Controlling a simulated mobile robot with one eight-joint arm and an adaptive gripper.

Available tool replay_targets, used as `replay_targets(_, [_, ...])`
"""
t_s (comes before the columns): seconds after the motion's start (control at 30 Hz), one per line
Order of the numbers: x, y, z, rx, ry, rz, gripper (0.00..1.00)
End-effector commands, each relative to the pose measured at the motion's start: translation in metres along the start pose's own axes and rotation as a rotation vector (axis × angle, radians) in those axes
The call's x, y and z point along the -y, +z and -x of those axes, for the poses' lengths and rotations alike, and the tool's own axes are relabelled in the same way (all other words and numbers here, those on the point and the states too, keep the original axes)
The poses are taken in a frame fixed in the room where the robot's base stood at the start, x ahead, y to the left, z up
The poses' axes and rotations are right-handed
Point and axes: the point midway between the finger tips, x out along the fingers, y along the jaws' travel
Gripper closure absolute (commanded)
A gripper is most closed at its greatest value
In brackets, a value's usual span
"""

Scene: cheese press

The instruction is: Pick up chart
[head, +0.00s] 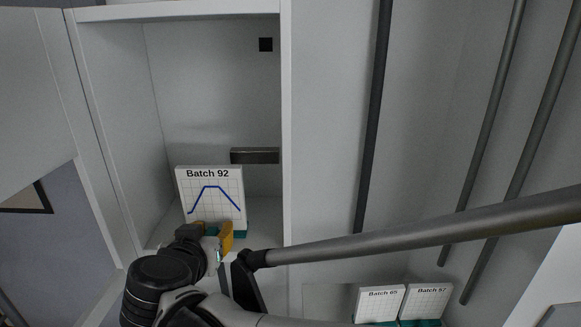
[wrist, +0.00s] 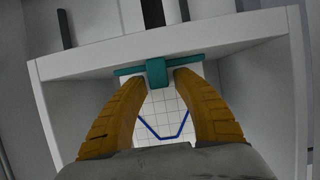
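The chart (head: 209,193) is a white card marked "Batch 92" with a grid and a blue line. It stands in the white cabinet compartment, low at the front, on a teal base (head: 241,232). My gripper (head: 226,236) is at its lower front edge, with yellow fingers. In the wrist view my gripper (wrist: 161,74) has its fingertips on either side of a teal tab (wrist: 157,73). The fingertips are apart and close to the tab. Whether they press on it is unclear. The card's grid and blue line (wrist: 163,135) show between the fingers.
The cabinet's side walls (head: 286,120) and shelf edge frame the chart closely. A dark bar (head: 255,156) is on the back wall behind it. A white cabinet door (head: 30,80) is at left.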

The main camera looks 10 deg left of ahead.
Motion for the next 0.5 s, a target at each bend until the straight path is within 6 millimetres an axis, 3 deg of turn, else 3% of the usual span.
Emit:
replay_targets(0.03, [0.0001, 0.0, 0.0, 0.0, 0.0, 0.0, 0.84])
replay_targets(0.1, [0.0001, -0.0001, 0.0001, 0.0, 0.0, 0.0, 1.0])
replay_targets(0.5, [-0.0001, -0.0002, 0.0003, 0.001, 0.001, -0.001, 1.0])
